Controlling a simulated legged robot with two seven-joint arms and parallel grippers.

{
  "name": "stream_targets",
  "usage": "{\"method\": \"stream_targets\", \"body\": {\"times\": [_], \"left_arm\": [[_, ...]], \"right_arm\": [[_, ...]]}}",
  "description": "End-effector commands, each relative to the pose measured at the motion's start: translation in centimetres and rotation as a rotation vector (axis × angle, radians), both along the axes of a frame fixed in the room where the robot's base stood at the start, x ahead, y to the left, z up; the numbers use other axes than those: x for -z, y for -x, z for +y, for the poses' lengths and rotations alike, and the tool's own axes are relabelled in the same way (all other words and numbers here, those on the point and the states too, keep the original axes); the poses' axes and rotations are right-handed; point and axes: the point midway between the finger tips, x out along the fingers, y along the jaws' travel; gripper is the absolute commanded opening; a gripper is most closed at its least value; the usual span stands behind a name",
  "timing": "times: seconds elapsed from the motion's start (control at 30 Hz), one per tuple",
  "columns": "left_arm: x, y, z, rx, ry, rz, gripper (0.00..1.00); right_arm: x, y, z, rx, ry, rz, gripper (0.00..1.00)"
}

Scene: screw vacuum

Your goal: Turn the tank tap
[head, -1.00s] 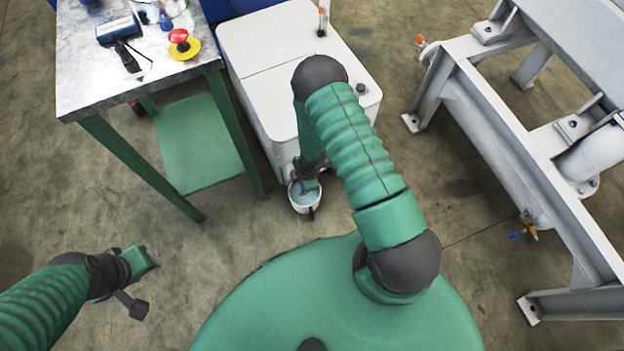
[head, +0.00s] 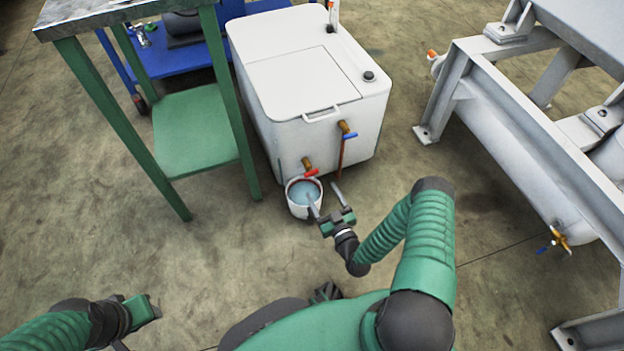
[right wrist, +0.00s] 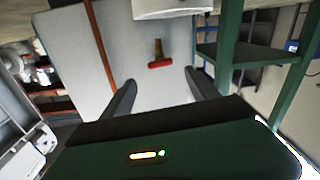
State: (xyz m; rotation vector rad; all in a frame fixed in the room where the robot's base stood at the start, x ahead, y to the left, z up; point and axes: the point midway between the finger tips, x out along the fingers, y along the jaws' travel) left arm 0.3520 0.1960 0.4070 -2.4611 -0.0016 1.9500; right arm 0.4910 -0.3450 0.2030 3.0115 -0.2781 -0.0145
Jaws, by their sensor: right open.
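The white tank (head: 300,85) stands at upper middle in the head view. A brass tap with a red handle (head: 311,173) sits low on its front, and it also shows in the right wrist view (right wrist: 160,63). A second brass tap with a blue handle (head: 348,135) is higher, to the right. A white bucket (head: 304,211) with bluish liquid stands below the red tap. My right gripper (head: 323,192) is open and empty, just in front of the red tap and apart from it; its fingers show in the wrist view (right wrist: 160,78). My left gripper (head: 150,308) is at lower left, its jaws unclear.
A workbench with green legs (head: 228,115) stands left of the tank, a green shelf (head: 195,135) below it. A blue cart (head: 165,62) is behind. A grey metal frame (head: 530,135) with its own tap (head: 560,238) stands at right. The floor in front is open.

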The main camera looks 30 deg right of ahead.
Motion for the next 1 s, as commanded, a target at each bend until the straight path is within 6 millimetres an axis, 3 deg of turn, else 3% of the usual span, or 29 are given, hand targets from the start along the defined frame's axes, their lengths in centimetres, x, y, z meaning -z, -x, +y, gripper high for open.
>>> {"method": "stream_targets", "body": {"times": [0.03,0.1,0.3,0.4,0.73,1.0], "left_arm": [[1.6,0.0,0.0,0.0,0.0,0.0,0.36],[2.7,0.0,0.0,0.0,0.0,0.0,0.36],[5.2,0.0,0.0,0.0,0.0,0.001,0.36],[5.8,0.0,0.0,0.0,0.0,0.001,0.36],[5.8,0.0,0.0,0.0,0.0,0.0,0.36],[5.8,0.0,0.0,0.0,0.0,0.0,0.36]], "right_arm": [[0.7,-1.4,-0.3,0.001,0.002,-0.004,0.69],[0.8,-3.2,-0.6,0.0,0.003,-0.003,0.69],[0.6,-7.6,-1.4,-0.001,0.001,-0.002,0.69],[0.4,-8.8,-1.6,-0.001,0.0,0.0,0.69],[0.0,-9.5,-1.7,-0.002,0.0,0.002,0.69],[0.0,-9.5,-1.7,-0.002,0.0,0.002,0.35]]}}
